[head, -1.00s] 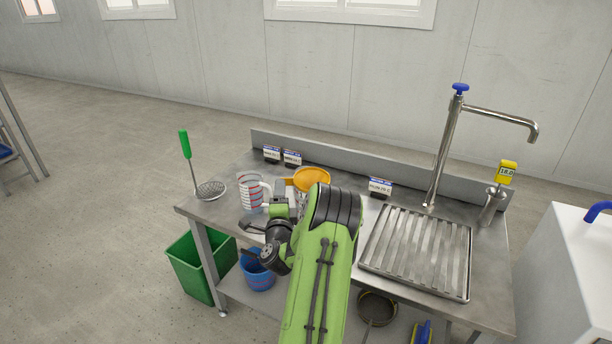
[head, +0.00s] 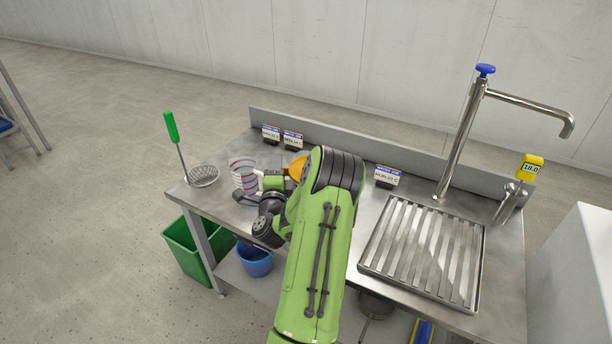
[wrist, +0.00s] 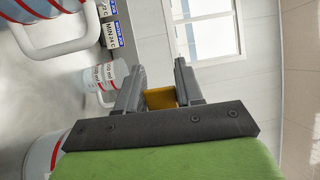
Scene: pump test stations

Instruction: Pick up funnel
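The funnel (head: 296,166) is orange-yellow and sits toward the back of the steel bench in the head view, mostly hidden behind my arm. My gripper (head: 271,182) is beside it on its left, close to the clear measuring jugs. In the wrist view, the two grey fingers of my gripper (wrist: 160,75) are apart, and a yellow-orange part of the funnel (wrist: 160,98) shows in the gap between them. It fills most of the gap. I cannot tell whether both fingers press on it.
Clear jugs (head: 242,172) with red marks stand just left of my gripper. A green-handled strainer (head: 203,175) lies at the bench's left end. Small label signs (head: 292,140) stand along the back. A ribbed drain tray (head: 420,250) and tap (head: 462,135) are on the right.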

